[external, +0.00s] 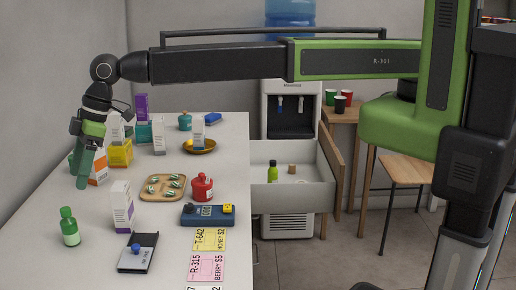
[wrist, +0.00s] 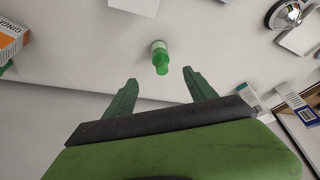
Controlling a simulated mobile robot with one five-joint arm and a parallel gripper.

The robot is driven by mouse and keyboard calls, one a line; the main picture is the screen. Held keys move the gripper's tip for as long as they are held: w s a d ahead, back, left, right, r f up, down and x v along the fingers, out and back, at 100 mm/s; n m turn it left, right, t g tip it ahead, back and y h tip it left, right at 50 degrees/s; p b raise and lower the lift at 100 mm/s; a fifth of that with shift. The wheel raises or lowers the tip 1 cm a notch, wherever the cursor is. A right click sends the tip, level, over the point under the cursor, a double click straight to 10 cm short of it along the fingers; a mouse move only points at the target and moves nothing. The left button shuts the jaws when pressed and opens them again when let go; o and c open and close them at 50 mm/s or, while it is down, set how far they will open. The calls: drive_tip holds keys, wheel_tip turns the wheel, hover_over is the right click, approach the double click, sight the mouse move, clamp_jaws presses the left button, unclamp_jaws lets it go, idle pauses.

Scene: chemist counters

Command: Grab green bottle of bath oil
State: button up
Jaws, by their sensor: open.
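A small green bottle (external: 69,227) with a green cap and white label stands upright on the counter at the front left. In the wrist view the green bottle (wrist: 160,56) is seen from above, just beyond the fingertips and roughly centred between them. My gripper (external: 82,180) is open and empty, pointing down above the left part of the counter, behind the bottle in the external view. Both dark green fingers of my gripper (wrist: 160,80) show in the wrist view, apart from the bottle. A second, yellow-green bottle (external: 272,172) with a dark cap stands in the open drawer.
An orange and white box (external: 97,167) is close beside my gripper. The counter around the bottle is clear.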

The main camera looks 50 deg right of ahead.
sight(68, 224)
drive_tip(key=b+x, duration=0.6)
drive_tip(key=x, duration=0.3)
drive_tip(key=shift+d, duration=0.1)
drive_tip(key=shift+r, duration=0.1)
drive_tip(key=b+x, duration=0.5)
drive_tip(key=shift+s, duration=0.1)
drive_tip(key=shift+c, duration=0.4)
clamp_jaws()
